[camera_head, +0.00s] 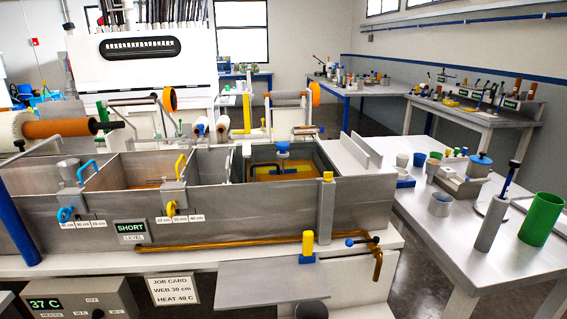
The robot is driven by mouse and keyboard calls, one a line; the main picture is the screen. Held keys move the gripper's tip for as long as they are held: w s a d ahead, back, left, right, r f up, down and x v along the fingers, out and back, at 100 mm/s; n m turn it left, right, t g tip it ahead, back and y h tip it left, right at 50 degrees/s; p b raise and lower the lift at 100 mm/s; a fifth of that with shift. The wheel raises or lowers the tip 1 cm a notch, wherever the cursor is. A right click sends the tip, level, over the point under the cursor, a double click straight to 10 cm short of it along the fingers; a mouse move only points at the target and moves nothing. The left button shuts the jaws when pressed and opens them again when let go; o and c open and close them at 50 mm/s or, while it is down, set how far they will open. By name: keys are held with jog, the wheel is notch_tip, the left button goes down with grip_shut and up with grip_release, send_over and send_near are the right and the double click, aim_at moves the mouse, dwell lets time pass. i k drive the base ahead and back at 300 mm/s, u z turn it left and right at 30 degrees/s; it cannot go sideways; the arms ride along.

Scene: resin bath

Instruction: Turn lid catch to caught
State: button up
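The steel resin bath (240,208) stands on a bench across the middle. I cannot tell for sure which part is the lid catch, and no "caught" mark is readable. A yellow upright piece on a blue base (308,245) stands at the bath's front right, above a flat grey plate (270,284). A small lever with a blue knob (350,242) sits to its right. A blue turning handle (65,213) and a yellow one (171,208) are on the bath's front, above small labels. My gripper is not in view.
A display (131,227) reads SHORT, and a control box (78,302) shows 37 C. A job card (173,291) hangs at the front. The right side table (432,233) holds cups, a green cylinder (541,219) and a grey tube (492,223). Some floor shows between the benches.

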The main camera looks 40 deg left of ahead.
aim_at(328, 176)
jog(key=u, duration=0.75)
jog(key=i, duration=1.15)
jog(key=u, duration=0.7)
